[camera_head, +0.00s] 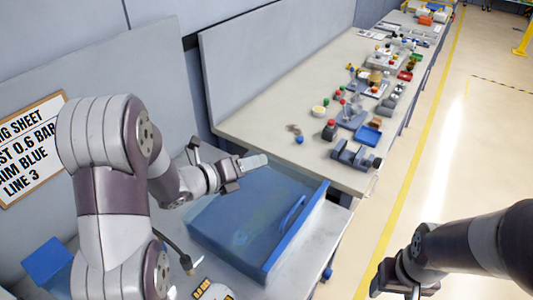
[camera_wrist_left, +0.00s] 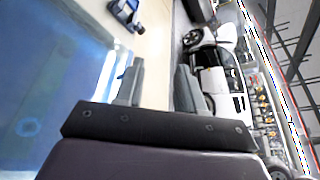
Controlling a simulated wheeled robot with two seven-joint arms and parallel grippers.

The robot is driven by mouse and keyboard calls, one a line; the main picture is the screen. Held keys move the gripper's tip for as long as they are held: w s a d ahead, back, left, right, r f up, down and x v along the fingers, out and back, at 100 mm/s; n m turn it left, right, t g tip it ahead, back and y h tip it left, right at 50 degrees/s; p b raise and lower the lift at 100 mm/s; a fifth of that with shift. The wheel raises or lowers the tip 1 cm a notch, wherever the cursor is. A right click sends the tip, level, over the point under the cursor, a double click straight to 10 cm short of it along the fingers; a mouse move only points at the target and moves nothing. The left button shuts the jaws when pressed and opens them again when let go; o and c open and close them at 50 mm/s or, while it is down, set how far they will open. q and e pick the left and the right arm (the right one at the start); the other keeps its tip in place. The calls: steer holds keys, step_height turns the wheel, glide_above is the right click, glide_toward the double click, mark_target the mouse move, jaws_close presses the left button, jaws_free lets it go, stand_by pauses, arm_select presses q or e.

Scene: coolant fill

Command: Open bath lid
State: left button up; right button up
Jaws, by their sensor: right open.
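The blue bath (camera_head: 262,272) sits on the near bench. Its top shows as a murky blue surface with faint round marks; I cannot tell for sure whether this is the lid or the inside. A curved blue handle (camera_head: 292,213) lies near its right edge. My left gripper (camera_head: 256,162) is over the bath's far edge, pointing right, apart from the handle. In the left wrist view its fingers (camera_wrist_left: 160,85) are spread with nothing between them, and the bath's blue surface (camera_wrist_left: 50,90) fills the left. My right gripper (camera_head: 400,290) is open and empty at lower right, over the floor.
A long bench (camera_head: 260,110) runs away to the back with several small parts and fixtures. A dark-blue clamp-like fixture (camera_head: 355,155) stands at its near end. A cable (camera_head: 180,256) hangs left of the bath. A wall panel stands behind.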

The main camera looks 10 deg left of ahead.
arm_select(q)
steer(key=p+x, duration=0.1)
steer(key=x, duration=0.4)
jaws_close()
stand_by(1.3)
jaws_free()
steer(key=shift+s, duration=0.1)
